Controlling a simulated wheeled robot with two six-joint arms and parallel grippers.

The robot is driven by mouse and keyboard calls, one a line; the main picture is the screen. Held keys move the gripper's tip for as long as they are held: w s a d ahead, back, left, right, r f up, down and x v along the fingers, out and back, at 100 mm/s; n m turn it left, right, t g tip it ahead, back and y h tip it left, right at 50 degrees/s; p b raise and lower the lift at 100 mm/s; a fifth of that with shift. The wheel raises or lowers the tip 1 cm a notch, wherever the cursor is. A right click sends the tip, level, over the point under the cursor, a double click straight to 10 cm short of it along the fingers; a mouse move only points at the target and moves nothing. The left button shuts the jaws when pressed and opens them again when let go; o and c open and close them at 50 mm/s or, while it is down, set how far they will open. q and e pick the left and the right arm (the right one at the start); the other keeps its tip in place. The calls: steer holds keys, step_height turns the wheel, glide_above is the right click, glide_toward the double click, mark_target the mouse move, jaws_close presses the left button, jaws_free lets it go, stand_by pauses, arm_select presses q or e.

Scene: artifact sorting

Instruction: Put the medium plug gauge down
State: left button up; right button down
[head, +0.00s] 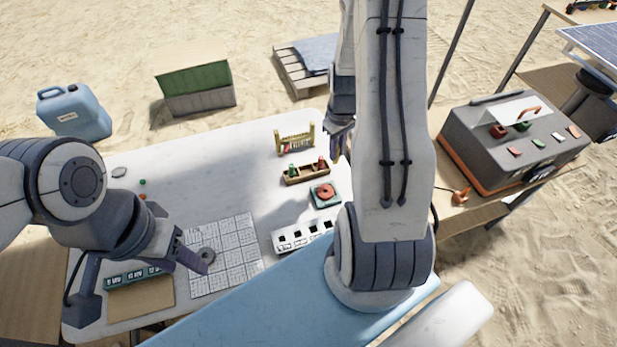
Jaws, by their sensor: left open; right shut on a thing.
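My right gripper (341,140) hangs at the back right of the white table, just right of a yellow rack and a wooden holder. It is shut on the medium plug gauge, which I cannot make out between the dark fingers. The wooden holder (305,175) carries a green piece (293,170) and a red piece (322,163), which look like plug gauges. The yellow rack (295,139) stands behind it with something small and red at its foot.
A teal block with a red ring (325,194) and a white slotted strip (297,238) lie near my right arm. A green labelled strip (135,276) and a brown board (140,300) lie front left. The table's (225,190) back left middle is mostly clear. A grey case (515,140) stands right.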

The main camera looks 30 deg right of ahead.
steer(key=d, duration=0.2)
steer(key=p, duration=0.3)
glide_above(292, 171)
steer(key=d, duration=0.5)
steer(key=f, duration=0.7)
steer(key=shift+s+f, duration=0.1)
steer(key=shift+s, duration=0.2)
step_height(292, 171, down, 4)
steer(key=shift+r+p, duration=0.15)
steer(key=shift+p, duration=0.4)
steer(key=shift+f, duration=0.25)
steer(key=shift+f, duration=0.15)
steer(key=c, duration=0.8)
jaws_free()
